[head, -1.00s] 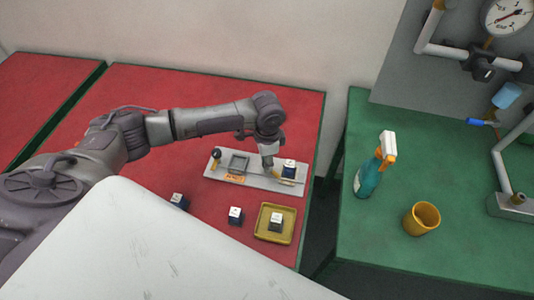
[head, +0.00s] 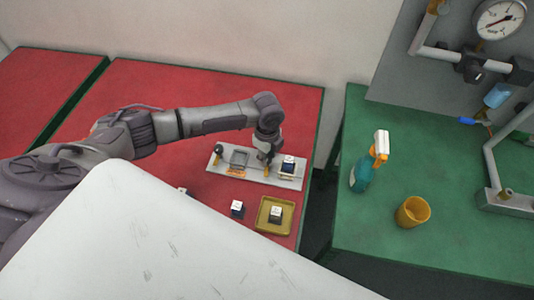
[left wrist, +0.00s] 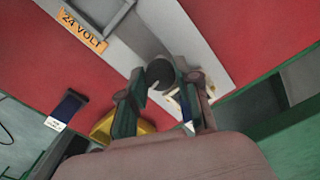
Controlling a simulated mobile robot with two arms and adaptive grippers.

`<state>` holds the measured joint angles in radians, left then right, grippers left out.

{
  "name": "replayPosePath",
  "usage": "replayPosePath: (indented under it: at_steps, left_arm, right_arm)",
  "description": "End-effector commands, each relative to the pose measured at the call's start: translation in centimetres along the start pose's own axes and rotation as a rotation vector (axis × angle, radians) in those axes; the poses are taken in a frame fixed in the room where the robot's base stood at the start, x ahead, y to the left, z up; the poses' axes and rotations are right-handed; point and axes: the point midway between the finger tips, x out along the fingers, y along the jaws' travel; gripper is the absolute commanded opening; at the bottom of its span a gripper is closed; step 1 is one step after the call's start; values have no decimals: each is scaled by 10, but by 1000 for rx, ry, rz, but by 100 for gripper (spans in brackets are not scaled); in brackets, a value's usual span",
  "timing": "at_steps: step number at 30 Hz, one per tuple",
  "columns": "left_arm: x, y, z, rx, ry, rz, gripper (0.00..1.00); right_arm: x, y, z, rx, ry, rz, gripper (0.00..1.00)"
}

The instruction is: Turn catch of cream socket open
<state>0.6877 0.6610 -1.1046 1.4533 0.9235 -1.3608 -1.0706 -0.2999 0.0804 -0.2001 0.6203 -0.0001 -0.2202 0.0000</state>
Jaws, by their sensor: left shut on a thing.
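The pale panel (head: 213,170) lies on the red table. On it, an empty grey square socket (head: 239,158) sits left and a socket holding a dark block with a white top (head: 288,162) sits right. My left gripper (head: 268,158) points down between them. In the left wrist view its fingers (left wrist: 163,82) are shut on a dark round catch knob (left wrist: 160,72). A small orange part (head: 267,171) shows below the gripper. The right-hand block is mostly hidden behind a finger in the wrist view. I cannot tell the sockets' colours surely. My right gripper is out of view.
A yellow tray (head: 262,227) with a block (head: 275,213) stands in front of the panel, with another block (head: 237,207) to its left. The green table (head: 450,245) holds a spray bottle (head: 363,172) and yellow cup (head: 412,212). A gap separates the tables.

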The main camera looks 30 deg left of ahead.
Motion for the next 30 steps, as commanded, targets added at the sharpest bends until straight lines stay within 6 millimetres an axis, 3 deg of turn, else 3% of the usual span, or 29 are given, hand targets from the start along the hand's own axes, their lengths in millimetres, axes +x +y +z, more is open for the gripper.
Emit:
replayPosePath:
  at_steps: [10,26,27,30]
  left_arm:
    - [-1,-1,-1,134,2,-2,0]
    - [-1,-1,-1,156,2,-2,0]
    - [-1,-1,-1,156,2,-2,37]
    - [-1,-1,-1,155,1,-2,54]
  right_arm:
    - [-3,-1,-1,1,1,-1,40]
    - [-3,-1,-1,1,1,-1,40]
    - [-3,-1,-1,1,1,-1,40]
    - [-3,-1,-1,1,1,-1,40]
